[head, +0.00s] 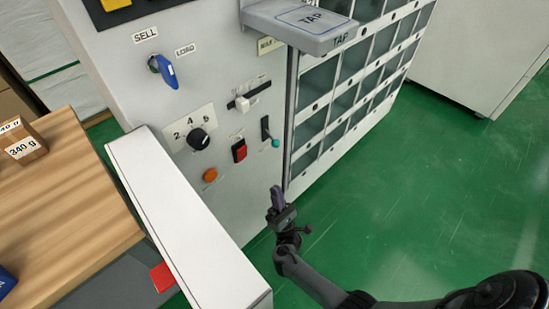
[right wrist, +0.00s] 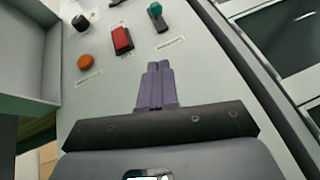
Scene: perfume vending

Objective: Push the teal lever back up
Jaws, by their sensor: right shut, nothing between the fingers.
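The teal lever (head: 275,143) is a small teal knob at the lower end of a dark vertical slot on the grey machine panel (head: 225,195). It also shows at the top of the right wrist view (right wrist: 155,10). My right gripper (head: 277,192) is below the lever, its fingers shut together and empty, pointing up towards the panel controls. In the right wrist view the closed fingers (right wrist: 157,72) sit below the lever, apart from it. My left gripper is not in view.
A red rocker switch (head: 239,150), an orange button (head: 210,175) and a black dial (head: 198,139) lie left of the lever. The glass-door cabinet (head: 345,95) stands to the right. A white ledge (head: 185,220) juts out at lower left. Green floor is open at right.

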